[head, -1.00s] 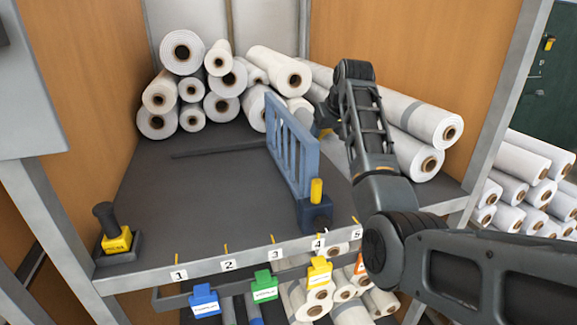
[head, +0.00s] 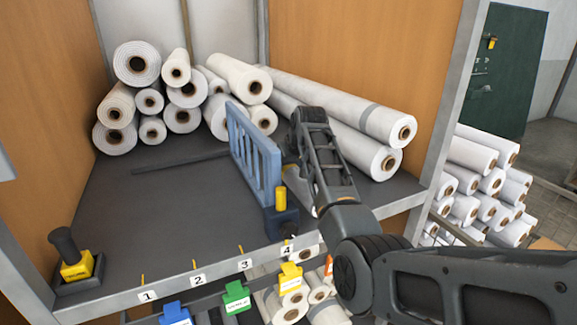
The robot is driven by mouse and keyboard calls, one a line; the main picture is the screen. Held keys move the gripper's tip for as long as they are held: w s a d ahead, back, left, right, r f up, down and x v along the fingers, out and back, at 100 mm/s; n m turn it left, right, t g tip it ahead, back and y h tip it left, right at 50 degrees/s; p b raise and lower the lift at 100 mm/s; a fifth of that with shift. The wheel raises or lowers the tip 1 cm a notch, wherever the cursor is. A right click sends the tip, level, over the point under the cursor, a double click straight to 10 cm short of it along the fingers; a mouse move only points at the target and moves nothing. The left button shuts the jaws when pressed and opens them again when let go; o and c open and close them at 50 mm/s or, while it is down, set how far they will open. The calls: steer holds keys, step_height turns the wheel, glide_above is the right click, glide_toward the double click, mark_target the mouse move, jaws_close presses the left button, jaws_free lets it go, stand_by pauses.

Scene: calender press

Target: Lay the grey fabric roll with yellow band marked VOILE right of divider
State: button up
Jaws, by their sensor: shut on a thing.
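The blue slatted divider (head: 256,158) stands upright on the dark shelf (head: 165,205), with a yellow knob (head: 280,198) on its front foot. My gripper (head: 292,168) is just right of the divider, largely hidden behind my wrist. It is shut on a pale grey roll (head: 300,190), of which only a small part shows, with a bit of yellow beside it. Its VOILE mark cannot be read. The held roll is right of the divider; I cannot tell whether it touches the shelf.
Long white rolls (head: 335,100) lie along the right wall. Several white rolls (head: 137,63) are stacked at the back left. A yellow block with a black knob (head: 76,260) is at the front left. The shelf left of the divider is mostly clear.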

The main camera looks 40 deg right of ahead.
steer(key=o, duration=1.4)
steer(key=shift+r, duration=0.1)
steer(key=v, duration=1.1)
steer(key=shift+r+b, duration=0.15)
steer(key=shift+b, duration=0.15)
steer(key=shift+s+a+r, duration=0.1)
steer(key=shift+s+r, duration=0.15)
steer(key=shift+r, duration=0.05)
